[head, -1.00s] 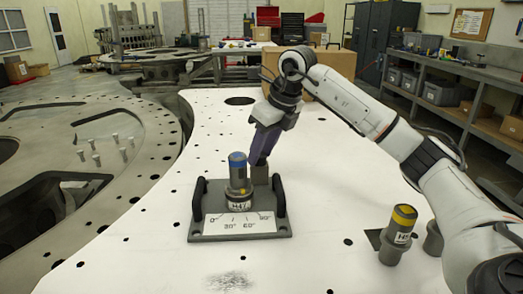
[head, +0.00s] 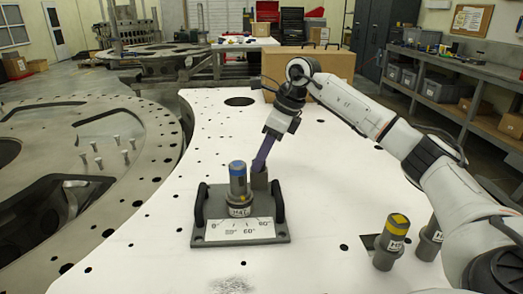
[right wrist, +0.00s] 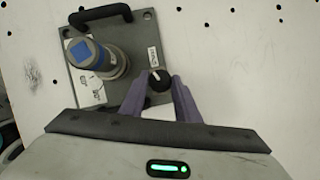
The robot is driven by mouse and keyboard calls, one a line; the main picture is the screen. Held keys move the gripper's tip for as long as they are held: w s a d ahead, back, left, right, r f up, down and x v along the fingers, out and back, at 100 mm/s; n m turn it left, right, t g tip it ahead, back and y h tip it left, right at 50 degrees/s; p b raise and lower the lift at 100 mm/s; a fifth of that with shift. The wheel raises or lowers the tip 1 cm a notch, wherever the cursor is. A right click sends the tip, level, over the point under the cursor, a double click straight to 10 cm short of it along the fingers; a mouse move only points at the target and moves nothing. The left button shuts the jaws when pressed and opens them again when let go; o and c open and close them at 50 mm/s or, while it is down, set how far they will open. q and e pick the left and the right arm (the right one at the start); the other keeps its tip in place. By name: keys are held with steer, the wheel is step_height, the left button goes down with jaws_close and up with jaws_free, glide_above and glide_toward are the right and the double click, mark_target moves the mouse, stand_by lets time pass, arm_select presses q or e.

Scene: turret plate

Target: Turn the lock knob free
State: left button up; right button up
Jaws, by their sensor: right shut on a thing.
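The lock knob (right wrist: 160,79) is a small black knob with a white pointer mark, beside a small label (right wrist: 153,55) on the grey fixture plate (right wrist: 139,28). My right gripper (right wrist: 157,84) has its purple fingers closed on the knob's two sides. In the head view my right gripper (head: 260,167) reaches down to the grey block (head: 260,180) behind the pin; the knob itself cannot be made out there. The blue-topped grey pin (head: 238,182) stands upright in the fixture (head: 270,238), and shows left of the knob in the wrist view (right wrist: 92,57). My left gripper is not in view.
The fixture has a black handle on each side (head: 199,205) and a degree scale plate (head: 240,229) in front. A cardboard box (head: 335,65) stands behind my right arm.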

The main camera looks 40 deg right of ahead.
steer(key=n, duration=0.2)
steer(key=n+g+y, duration=0.1)
steer(key=n, duration=0.3)
steer(key=shift+w+d+r+n+g+y, duration=0.1)
steer(key=shift+w+n+g+y, duration=0.2)
steer(key=shift+y, duration=0.1)
steer(key=n+g, duration=0.1)
steer(key=n, duration=0.2)
steer(key=n+g, duration=0.1)
steer(key=n, duration=0.2)
steer(key=shift+w+g+y, duration=0.1)
steer(key=shift+g+y, duration=0.2)
steer(key=shift+n, duration=0.3)
steer(key=o, duration=1)
steer(key=shift+o, duration=0.2)
steer(key=shift+d, duration=0.1)
